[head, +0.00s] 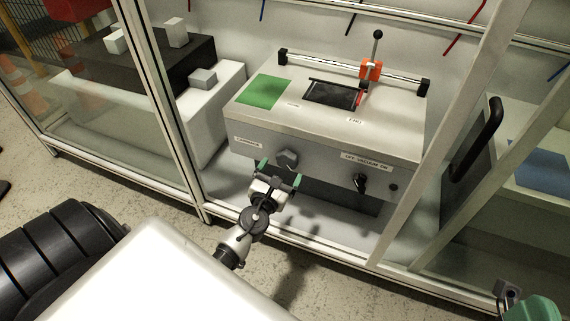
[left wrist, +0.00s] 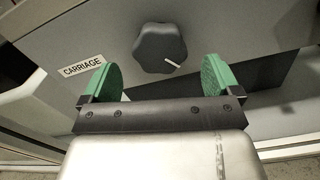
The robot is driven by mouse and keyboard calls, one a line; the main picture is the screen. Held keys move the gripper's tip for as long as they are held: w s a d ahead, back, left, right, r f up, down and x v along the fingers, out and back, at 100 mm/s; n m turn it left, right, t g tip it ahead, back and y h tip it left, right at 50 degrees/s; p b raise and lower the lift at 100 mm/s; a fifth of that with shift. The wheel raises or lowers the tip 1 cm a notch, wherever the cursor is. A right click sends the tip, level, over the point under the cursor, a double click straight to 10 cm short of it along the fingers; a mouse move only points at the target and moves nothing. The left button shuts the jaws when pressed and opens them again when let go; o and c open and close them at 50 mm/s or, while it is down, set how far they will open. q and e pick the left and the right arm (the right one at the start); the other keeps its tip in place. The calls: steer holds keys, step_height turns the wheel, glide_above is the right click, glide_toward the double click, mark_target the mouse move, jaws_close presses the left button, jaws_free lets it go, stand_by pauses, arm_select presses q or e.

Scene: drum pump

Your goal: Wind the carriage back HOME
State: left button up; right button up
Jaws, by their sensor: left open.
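The carriage (head: 371,70) is an orange block on a horizontal rail, with a black-knobbed lever standing up from it. It sits toward the right part of the rail, above the END label (head: 355,121). The HOME label (head: 293,105) is to the left, by the green pad. The dark carriage knob (head: 287,159) is on the machine's front, right of the CARRIAGE label (left wrist: 82,66). In the left wrist view the knob (left wrist: 160,48) has a white pointer line aimed lower right. My left gripper (head: 279,174) is open, its green fingertips just short of the knob, apart from it.
A vacuum switch (head: 360,183) is on the front panel, right of the knob. A green pad (head: 264,91) and a black plate (head: 333,95) lie on top. White cabinet frame posts (head: 166,110) stand either side of the opening. A black door handle (head: 478,139) is at right.

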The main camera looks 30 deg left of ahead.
mark_target(285, 164)
arm_select(q)
steer(key=shift+x, duration=1.75)
steer(key=c, duration=0.9)
